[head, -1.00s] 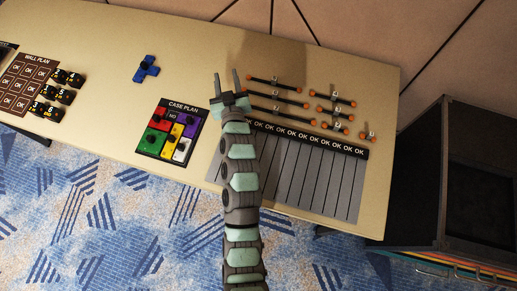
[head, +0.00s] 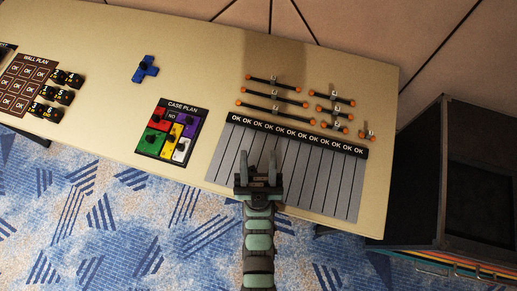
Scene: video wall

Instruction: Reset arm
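My gripper (head: 258,164) is at the near edge of the tan table (head: 205,50), over the lower left part of the grey striped panel (head: 325,180). Its two fingers point away from me and stand apart, with nothing between them. My arm reaches up from the bottom edge of the view and hides a bit of the panel's near side.
Several black rods with orange ends (head: 275,104) lie behind the panel's OK strip. Left are the case plan board (head: 164,150) with coloured blocks, a blue piece (head: 145,69), black numbered blocks (head: 68,77) and the wall plan board (head: 25,85). A black open case (head: 440,180) stands right.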

